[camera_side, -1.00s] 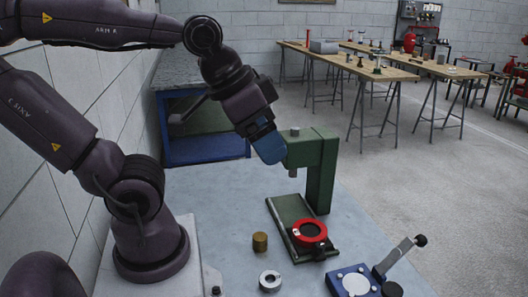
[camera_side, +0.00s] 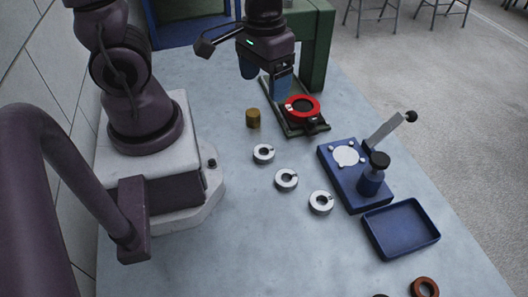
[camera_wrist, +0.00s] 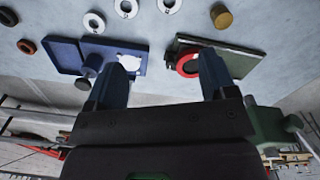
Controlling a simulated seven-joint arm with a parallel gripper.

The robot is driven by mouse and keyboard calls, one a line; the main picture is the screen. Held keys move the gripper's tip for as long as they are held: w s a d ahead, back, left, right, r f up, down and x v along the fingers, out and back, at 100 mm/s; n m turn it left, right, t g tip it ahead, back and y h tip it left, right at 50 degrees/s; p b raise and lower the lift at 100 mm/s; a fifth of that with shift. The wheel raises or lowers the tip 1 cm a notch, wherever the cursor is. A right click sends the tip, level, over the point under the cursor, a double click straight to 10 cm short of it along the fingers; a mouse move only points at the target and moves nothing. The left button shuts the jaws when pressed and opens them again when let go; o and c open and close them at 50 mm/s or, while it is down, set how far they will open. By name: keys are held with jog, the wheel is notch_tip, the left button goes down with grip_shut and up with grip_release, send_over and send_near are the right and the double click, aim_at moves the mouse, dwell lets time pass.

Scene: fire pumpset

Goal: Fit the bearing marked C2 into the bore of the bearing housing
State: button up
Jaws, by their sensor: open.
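Three silver bearing rings lie flat in a diagonal row on the table: one near the brass cylinder (camera_side: 263,147), a middle one (camera_side: 286,172), and one near the blue fixture (camera_side: 321,194). They carry small dark marks that I cannot read, so I cannot tell which is C2. A red ring-shaped part (camera_side: 289,105), which looks like the bearing housing, sits on the green press base; it also shows in the wrist view (camera_wrist: 184,66). My gripper (camera_side: 265,82) is open and empty, above the table beside the red part. Its two blue fingers show apart in the wrist view (camera_wrist: 168,62).
The green press column (camera_side: 317,60) stands close behind my gripper. A brass cylinder (camera_side: 253,118) stands left of the press base. A blue fixture with a lever (camera_side: 345,187), an empty blue tray (camera_side: 405,237) and brown rings (camera_side: 425,283) lie to the right and front. The front left table is clear.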

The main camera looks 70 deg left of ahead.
notch_tip(320, 180, down, 7)
jog(key=a+n+g, duration=0.1)
jog(key=n, duration=0.4)
jog(key=n+t, duration=0.1)
jog(key=n, duration=0.2)
send_over(265, 154)
jog(key=f, duration=0.8)
jog(key=shift+d, duration=0.35)
jog(key=shift+a+f, duration=0.15)
jog(key=shift+f, duration=1.2)
jog(key=shift+a+f, duration=0.15)
jog(key=shift+f, duration=1.2)
jog(key=c, duration=1.1)
